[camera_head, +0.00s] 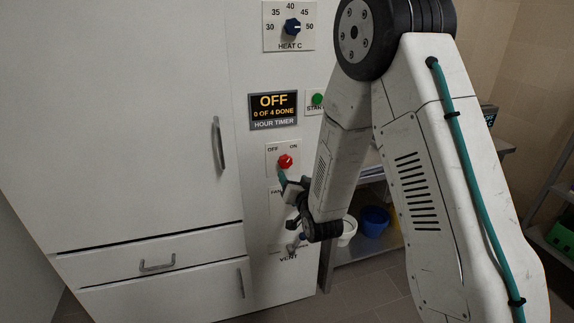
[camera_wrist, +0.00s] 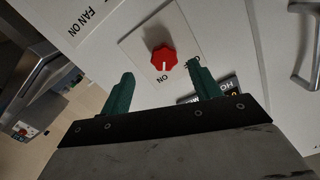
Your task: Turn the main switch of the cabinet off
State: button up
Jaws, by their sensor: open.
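The main switch is a red knob (camera_head: 285,161) on a pale plate marked OFF and ON on the white cabinet's control strip. In the wrist view the knob (camera_wrist: 162,58) lies ahead of the fingers, and its white mark points toward ON. My gripper (camera_head: 283,176) is just below the knob in the head view, its near parts partly hidden by my arm. In the wrist view my gripper (camera_wrist: 160,76) is open, with one teal finger to each side of the knob's line. The jaws hold nothing, and I cannot tell any contact with the knob.
An hour timer display (camera_head: 273,110) reads OFF, 0 OF 4 DONE, above the switch. A green start button (camera_head: 317,99) and a heat dial (camera_head: 292,27) are higher. The FAN and VENT controls below are partly hidden. A cabinet door handle (camera_head: 218,144) is left; a blue bucket (camera_head: 374,221) is right.

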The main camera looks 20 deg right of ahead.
aim_at(286, 163)
jog(key=shift+t, duration=0.3)
jog(key=w, duration=0.5)
jog(key=w+r, duration=0.1)
jog(key=w, duration=0.1)
jog(key=shift+w, duration=0.4)
jog(key=c, duration=1)
